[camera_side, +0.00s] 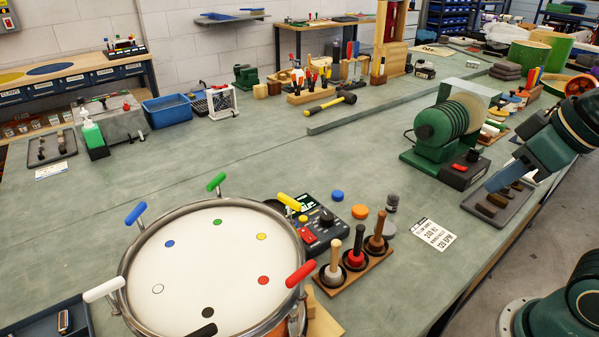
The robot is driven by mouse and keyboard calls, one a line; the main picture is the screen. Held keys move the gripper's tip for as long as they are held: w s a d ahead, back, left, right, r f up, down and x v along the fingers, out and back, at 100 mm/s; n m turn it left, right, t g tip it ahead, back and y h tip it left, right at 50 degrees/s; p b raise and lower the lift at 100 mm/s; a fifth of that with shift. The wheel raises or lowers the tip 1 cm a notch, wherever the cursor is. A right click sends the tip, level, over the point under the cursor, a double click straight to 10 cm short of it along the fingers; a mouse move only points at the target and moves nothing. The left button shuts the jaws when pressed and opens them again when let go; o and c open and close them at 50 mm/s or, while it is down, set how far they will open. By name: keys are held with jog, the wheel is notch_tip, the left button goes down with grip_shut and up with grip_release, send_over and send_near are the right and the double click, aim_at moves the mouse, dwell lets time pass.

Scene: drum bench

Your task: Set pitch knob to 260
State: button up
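The small black control box (314,222) stands just right of the drum, with a lit green display, red buttons and a dark round knob (327,218) on its top. The display's digits and the knob's pointer are too small to read. The drum's yellow-handled key partly overlaps the box's left side. My gripper (505,178) seems to be the grey-blue end of my arm at the right, well apart from the control box. Its fingers cannot be made out, so its opening is unclear.
A drum (215,262) with coloured handles fills the front left. Blue and orange discs, a dark jar (392,203) and a printed card (434,234) lie nearby. A green machine (450,135) stands behind.

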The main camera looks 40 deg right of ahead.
jog(key=o, duration=0.7)
jog(key=shift+w+r, duration=0.15)
jog(key=shift+w, duration=0.1)
jog(key=shift+o, duration=0.4)
jog(key=shift+w+r, duration=0.1)
jog(key=shift+w, duration=0.25)
jog(key=n+g, duration=0.6)
send_over(327, 216)
notch_tip(327, 216, down, 10)
jog(key=shift+f, duration=0.25)
jog(key=shift+f, duration=0.1)
jog(key=shift+f, duration=6.8)
jog(key=shift+c, duration=0.4)
